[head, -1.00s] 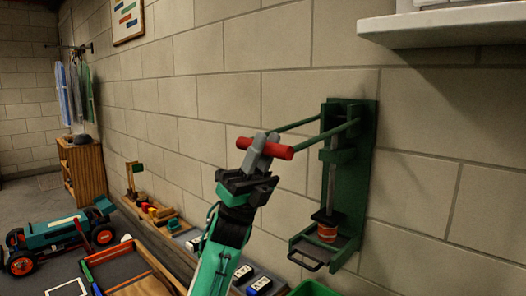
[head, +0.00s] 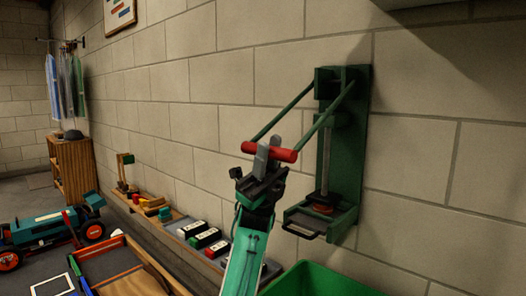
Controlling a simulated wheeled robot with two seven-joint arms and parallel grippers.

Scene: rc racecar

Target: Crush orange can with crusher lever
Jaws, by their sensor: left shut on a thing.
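The green can crusher (head: 345,150) is mounted on the block wall, right of centre. Its lever (head: 322,118) slopes down to the left and ends in a red crossbar handle (head: 285,155). My left gripper (head: 265,154) is shut on this red handle. The orange can (head: 321,208) sits at the crusher's base under the press rod and looks squashed to a thin disc. The press plate hides part of it. My right gripper is not in view.
A green bin (head: 320,278) stands below the crusher. A low bench (head: 170,250) along the wall holds several small items. A teal racecar (head: 40,228) is at the left, and a wooden cabinet (head: 73,170) stands behind it.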

